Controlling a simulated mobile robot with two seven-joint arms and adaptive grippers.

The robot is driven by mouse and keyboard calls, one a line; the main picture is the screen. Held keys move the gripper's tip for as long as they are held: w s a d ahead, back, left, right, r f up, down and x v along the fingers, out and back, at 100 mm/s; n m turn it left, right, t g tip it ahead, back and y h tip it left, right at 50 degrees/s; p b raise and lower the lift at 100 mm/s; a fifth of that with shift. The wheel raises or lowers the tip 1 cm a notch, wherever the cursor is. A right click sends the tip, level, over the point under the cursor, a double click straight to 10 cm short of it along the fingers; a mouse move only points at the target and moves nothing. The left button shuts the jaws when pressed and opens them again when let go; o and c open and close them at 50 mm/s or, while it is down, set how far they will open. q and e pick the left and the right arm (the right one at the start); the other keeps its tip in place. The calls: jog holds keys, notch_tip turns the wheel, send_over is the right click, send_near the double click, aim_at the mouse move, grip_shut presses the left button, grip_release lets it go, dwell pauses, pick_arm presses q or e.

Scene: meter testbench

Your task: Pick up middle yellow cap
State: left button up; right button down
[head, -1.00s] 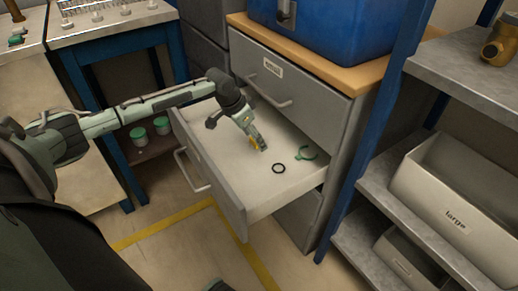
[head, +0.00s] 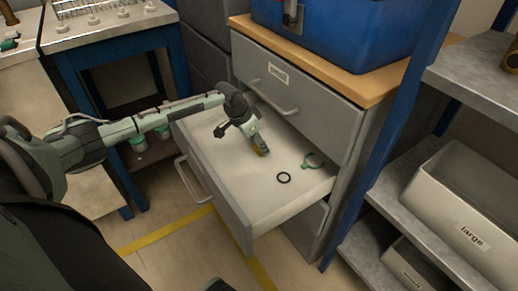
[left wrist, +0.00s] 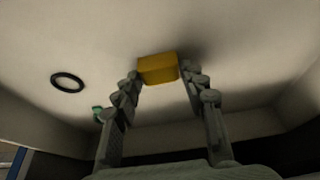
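The yellow cap (left wrist: 158,68) is a small block at the fingertips of my left gripper (left wrist: 161,74) in the left wrist view. One finger is on each side of it, and the fingers look closed against its sides. In the head view my left gripper (head: 258,148) points down into the open drawer, low over its floor, and the cap (head: 263,151) shows only as a small yellow patch at the tips. I cannot tell whether the cap touches the drawer floor.
The open drawer (head: 225,172) also holds a black ring (head: 284,177) and a green clamp-like ring (head: 313,163), both right of the gripper. The closed upper drawer (head: 300,100) overhangs the back. A blue-post shelf with a bin labelled large (head: 440,200) stands at right.

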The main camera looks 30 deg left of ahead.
pick_arm(q)
jog(key=shift+c, duration=1.1)
